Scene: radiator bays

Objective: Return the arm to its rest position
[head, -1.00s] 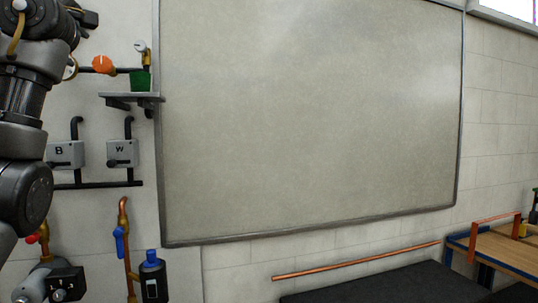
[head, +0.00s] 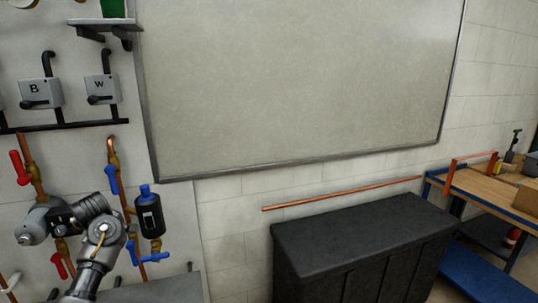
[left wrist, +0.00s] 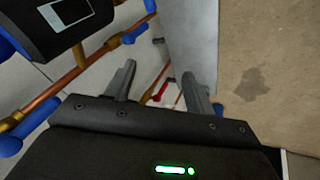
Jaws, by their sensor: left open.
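My left arm (head: 103,232) is folded low at the left of the head view, in front of the copper pipes. I cannot make out its gripper fingers there. In the left wrist view my left gripper (left wrist: 159,74) has its two grey fingers spread apart, with nothing held between them. A red handle (left wrist: 159,92) shows beyond the gap. My right gripper is in neither view.
A black unit with a blue cap (head: 150,215) hangs at the pipes, and its display side (left wrist: 65,14) shows close in the wrist view. Blue and red valve handles (head: 20,168) stick out nearby. A black cabinet (head: 350,240) and workbench (head: 490,190) stand right.

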